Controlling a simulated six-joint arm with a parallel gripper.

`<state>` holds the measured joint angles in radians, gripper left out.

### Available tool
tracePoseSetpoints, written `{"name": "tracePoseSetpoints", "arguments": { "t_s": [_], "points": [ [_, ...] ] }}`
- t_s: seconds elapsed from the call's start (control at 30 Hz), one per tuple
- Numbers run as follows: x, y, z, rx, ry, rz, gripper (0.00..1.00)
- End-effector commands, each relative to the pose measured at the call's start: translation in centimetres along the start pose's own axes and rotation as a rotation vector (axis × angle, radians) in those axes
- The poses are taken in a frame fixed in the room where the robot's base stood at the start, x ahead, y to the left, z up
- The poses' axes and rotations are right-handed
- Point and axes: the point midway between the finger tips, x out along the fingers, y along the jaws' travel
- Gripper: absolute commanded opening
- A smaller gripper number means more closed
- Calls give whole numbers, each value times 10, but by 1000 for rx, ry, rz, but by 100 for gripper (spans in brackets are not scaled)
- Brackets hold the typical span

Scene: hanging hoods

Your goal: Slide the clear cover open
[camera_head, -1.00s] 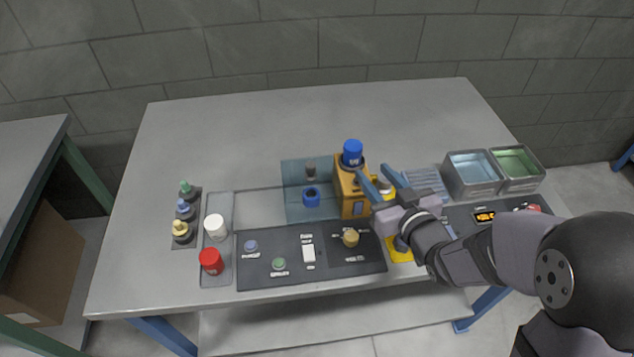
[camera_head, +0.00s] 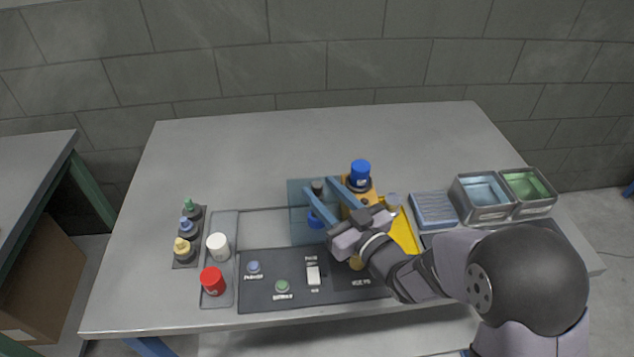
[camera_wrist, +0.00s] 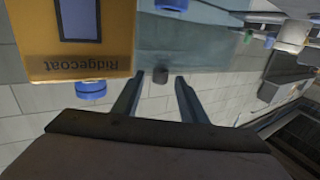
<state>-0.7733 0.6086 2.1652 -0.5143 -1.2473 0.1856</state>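The clear cover (camera_head: 299,226) is a see-through teal panel left of the orange machine in the head view. It also shows along the top of the wrist view (camera_wrist: 215,50). A dark round knob (camera_head: 317,185) is at the cover's upper part, and it shows in the wrist view (camera_wrist: 160,75). My gripper (camera_head: 322,186) is open, and its blue-grey fingers point toward the knob. In the wrist view, the knob appears between the fingertips (camera_wrist: 158,78). I cannot tell whether the fingers are around it or short of it. A blue part (camera_head: 315,218) behind the cover is partly hidden by a finger.
The orange machine (camera_wrist: 80,50) with a blue-capped container (camera_head: 360,171) stands close right of the cover. A dark panel with buttons (camera_head: 262,297) lies in front. Metal bins (camera_head: 484,197) are at right.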

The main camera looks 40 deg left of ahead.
Motion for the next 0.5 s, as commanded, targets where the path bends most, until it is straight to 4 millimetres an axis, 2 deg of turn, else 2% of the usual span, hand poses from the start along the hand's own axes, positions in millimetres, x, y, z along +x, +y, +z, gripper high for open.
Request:
{"name": "tracePoseSetpoints", "arguments": {
  "t_s": [0.2,0.5],
  "points": [
    [21,0,0,1,-1,-1,39],
    [27,0,0,1,0,1,39]
  ]
}}
